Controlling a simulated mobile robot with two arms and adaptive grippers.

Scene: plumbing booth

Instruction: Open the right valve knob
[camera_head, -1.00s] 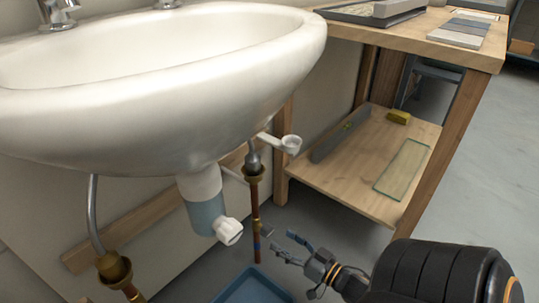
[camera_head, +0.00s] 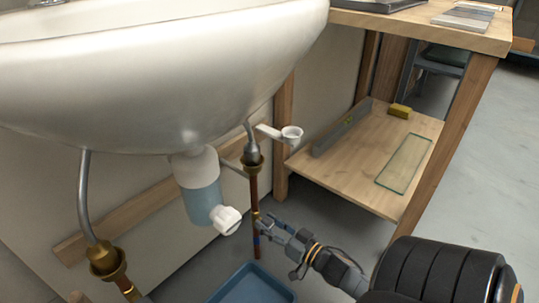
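The right copper supply pipe (camera_head: 254,190) runs down from a brass fitting (camera_head: 253,161) under the sink. Coloured bands mark its lower part. My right gripper (camera_head: 264,225) has its fingertips at this lower part, at or just beside the pipe. The right valve knob cannot be made out clearly there; the fingers seem to cover it. The fingers look partly apart, but whether they are closed on anything is too small to tell. My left gripper is not in view.
The white sink (camera_head: 160,80) hangs above. A drain trap (camera_head: 201,190) with a white cap (camera_head: 226,220) is left of the pipe. A blue tray (camera_head: 252,285) lies below. A wooden shelf (camera_head: 340,175) stands at right, holding a glass pane (camera_head: 404,163).

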